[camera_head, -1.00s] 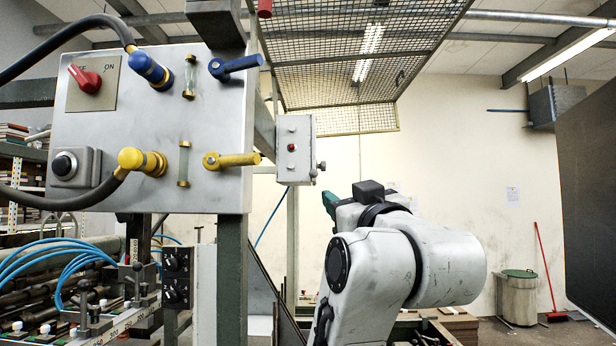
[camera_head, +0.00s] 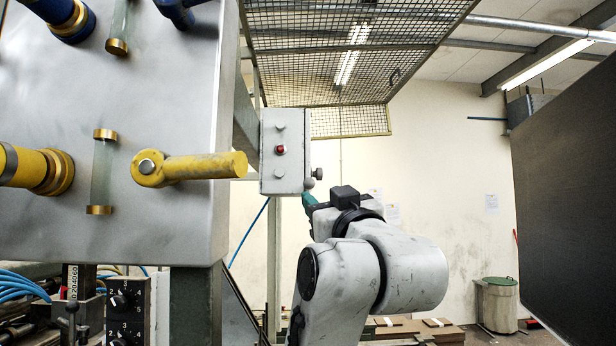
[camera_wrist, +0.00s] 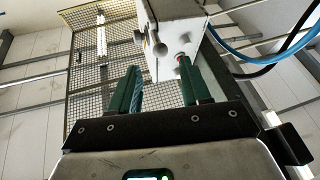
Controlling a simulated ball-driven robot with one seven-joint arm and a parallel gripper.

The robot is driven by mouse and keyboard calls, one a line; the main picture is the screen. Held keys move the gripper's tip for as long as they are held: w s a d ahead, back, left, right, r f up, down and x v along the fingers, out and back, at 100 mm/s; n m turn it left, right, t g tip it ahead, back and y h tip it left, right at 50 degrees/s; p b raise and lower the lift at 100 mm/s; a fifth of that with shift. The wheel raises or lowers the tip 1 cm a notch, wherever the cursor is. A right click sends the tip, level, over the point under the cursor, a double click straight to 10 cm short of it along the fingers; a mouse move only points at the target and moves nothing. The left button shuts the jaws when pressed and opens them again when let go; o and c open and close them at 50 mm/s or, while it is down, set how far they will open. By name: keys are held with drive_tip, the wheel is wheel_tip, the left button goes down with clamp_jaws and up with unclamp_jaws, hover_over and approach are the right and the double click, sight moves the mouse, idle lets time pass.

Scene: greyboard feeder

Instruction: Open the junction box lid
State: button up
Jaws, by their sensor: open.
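The junction box, a small light-grey box (camera_head: 267,170), hangs on a post at the edge of the large grey panel. Its lid (camera_head: 293,152) has a red button and two grey studs and looks closed. A grey knob (camera_head: 318,173) sticks out at its right side. My gripper (camera_head: 306,197) is just below the box's lower right corner, its teal fingers partly hidden by my arm. In the wrist view my gripper (camera_wrist: 158,72) is open and empty. The box (camera_wrist: 172,20) is beyond the fingertips there, with a knob (camera_wrist: 160,49) showing between them; contact cannot be told.
The panel (camera_head: 185,80) carries a yellow lever (camera_head: 200,168) reaching toward the box's left side. A mesh cage (camera_head: 355,50) hangs above and behind. A dark board (camera_head: 570,190) stands at the right. Open room lies between my arm and that board.

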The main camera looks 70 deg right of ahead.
sight(311, 187)
drive_tip(key=p+x, duration=0.2)
drive_tip(key=x, duration=0.6)
drive_tip(key=shift+w+d+r, duration=0.15)
drive_tip(key=shift+w+d, duration=0.05)
clamp_jaws()
idle(0.4)
